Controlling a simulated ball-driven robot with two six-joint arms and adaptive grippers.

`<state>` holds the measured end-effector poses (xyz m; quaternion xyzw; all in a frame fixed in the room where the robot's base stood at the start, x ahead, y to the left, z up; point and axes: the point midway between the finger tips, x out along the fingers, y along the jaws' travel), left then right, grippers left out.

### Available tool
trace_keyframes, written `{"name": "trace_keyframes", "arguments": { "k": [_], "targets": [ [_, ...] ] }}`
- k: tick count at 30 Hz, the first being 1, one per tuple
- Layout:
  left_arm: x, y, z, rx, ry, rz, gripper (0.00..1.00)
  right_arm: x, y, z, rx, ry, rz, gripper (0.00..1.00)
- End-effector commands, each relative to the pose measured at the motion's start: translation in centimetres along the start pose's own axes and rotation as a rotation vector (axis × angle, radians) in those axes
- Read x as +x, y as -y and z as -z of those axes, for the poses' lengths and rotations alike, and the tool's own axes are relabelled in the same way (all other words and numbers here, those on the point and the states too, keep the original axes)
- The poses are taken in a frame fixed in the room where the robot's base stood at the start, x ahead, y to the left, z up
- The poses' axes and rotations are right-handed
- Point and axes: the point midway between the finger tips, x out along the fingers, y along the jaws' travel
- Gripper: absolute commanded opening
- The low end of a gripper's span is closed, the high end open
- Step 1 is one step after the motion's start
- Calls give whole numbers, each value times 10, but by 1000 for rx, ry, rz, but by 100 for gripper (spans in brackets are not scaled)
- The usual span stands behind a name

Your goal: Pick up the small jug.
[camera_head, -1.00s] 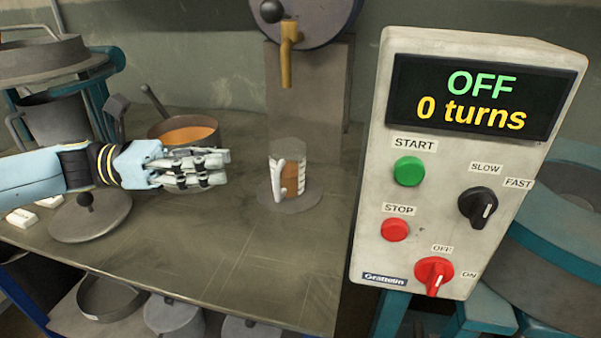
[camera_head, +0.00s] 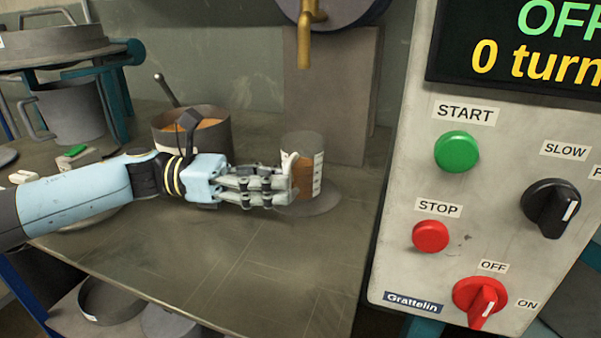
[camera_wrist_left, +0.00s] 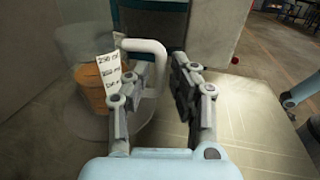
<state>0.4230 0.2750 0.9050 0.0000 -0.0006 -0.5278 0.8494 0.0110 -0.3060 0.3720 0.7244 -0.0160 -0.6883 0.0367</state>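The small jug (camera_head: 308,176) is a clear measuring jug with brown content, white scale marks and a white handle. It stands upright on a round grey plate (camera_head: 325,204) below the brass tap. My left gripper (camera_head: 288,186) is at the jug's handle side, its fingers pointing at it. In the left wrist view the jug (camera_wrist_left: 90,98) is left of the fingers, and its handle curves toward the gap of the open gripper (camera_wrist_left: 163,70). The near finger covers part of the handle; I cannot tell whether they touch.
A pot with orange content (camera_head: 208,134) stands behind my left wrist. The control box (camera_head: 400,270) stands at the right, reading OFF and 0 turns. The brass tap (camera_head: 305,45) hangs above the jug. The front tabletop (camera_head: 240,265) is clear.

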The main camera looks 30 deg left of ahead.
Motion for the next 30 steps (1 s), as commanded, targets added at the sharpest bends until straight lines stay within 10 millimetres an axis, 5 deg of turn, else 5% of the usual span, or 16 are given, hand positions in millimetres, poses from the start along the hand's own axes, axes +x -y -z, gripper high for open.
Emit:
{"name": "trace_keyframes", "arguments": {
  "k": [4, 12, 18, 30],
  "targets": [
    [18, 0, -1, 0, 3, 0, 23, -1, 1, 2, 1, -3, 2, 40],
    [21, 0, 0, -1, -1, 0, 23, -1, 1, 3, 1, -4, 1, 40],
    [21, 0, 0, -1, -1, 0, 0, -1, 1, 3, 1, -4, 1, 40],
    [21, 0, 0, 0, 0, 0, 0, -1, 1, 3, 1, -4, 1, 40]
  ]
}}
